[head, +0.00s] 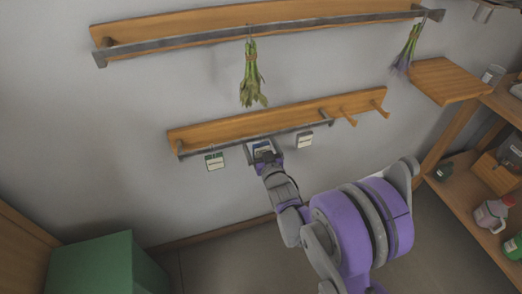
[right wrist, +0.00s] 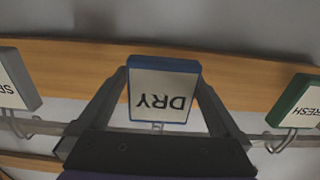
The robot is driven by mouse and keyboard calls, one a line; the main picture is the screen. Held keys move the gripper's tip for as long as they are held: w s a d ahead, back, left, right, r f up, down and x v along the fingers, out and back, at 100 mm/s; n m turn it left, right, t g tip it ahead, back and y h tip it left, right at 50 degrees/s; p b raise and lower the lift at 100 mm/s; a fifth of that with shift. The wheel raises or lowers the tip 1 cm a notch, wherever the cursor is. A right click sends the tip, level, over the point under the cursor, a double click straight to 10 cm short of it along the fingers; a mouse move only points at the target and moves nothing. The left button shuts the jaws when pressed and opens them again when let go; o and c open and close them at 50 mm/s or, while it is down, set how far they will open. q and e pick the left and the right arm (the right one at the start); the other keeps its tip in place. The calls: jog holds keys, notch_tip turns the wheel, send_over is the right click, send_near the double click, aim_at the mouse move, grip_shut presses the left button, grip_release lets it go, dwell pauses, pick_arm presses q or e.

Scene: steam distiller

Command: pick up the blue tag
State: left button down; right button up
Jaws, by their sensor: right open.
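The blue tag (head: 262,147) hangs on the lower wall rail in the head view, partly hidden by my right gripper (head: 264,157). In the right wrist view the blue tag (right wrist: 163,66) has a blue rim and a white face reading DRY, upside down. My right gripper (right wrist: 162,92) is open, with one finger on each side of the tag. Whether either finger touches it I cannot tell. My left gripper is not in view.
A green-rimmed FRESH tag (head: 215,161) and a grey-rimmed tag (head: 305,140) hang on either side on the same metal rail (head: 230,143). Herb bundles (head: 252,80) hang above. A green box (head: 95,267) stands lower left, and shelves (head: 460,195) stand at right.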

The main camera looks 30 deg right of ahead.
jog(key=c, duration=1.3)
jog(key=shift+c, duration=0.2)
